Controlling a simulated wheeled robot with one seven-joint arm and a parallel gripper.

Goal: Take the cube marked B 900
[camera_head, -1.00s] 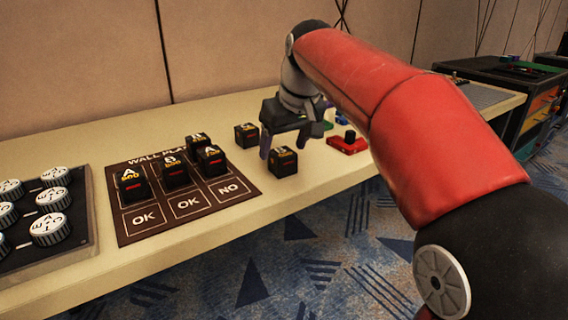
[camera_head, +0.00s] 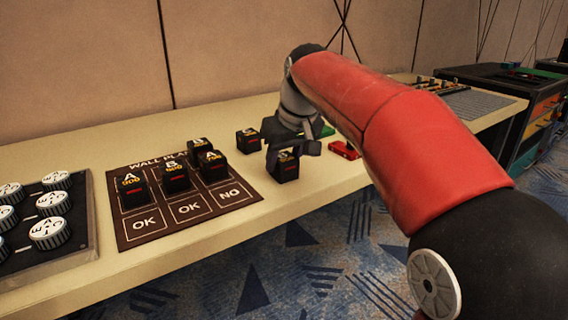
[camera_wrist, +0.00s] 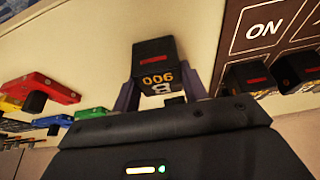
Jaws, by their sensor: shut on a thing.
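A black cube (camera_head: 285,170) stands near the table's front edge, right of the brown mat. In the wrist view the same cube (camera_wrist: 155,62) shows upside-down yellow and white marks that read as 900 and B, and a red mark on its side. My gripper (camera_head: 284,157) is above it with its fingers down. In the wrist view my gripper (camera_wrist: 157,92) has one finger on each side of the cube, shut on it. The cube appears to rest on the table; its underside is hidden.
Another black cube (camera_head: 248,140) stands just behind left. Several black cubes stand on the brown mat (camera_head: 140,240) with OK and NO fields. A red block (camera_head: 344,150) lies close on the right. A dark tray (camera_head: 75,250) with white round pieces is at left.

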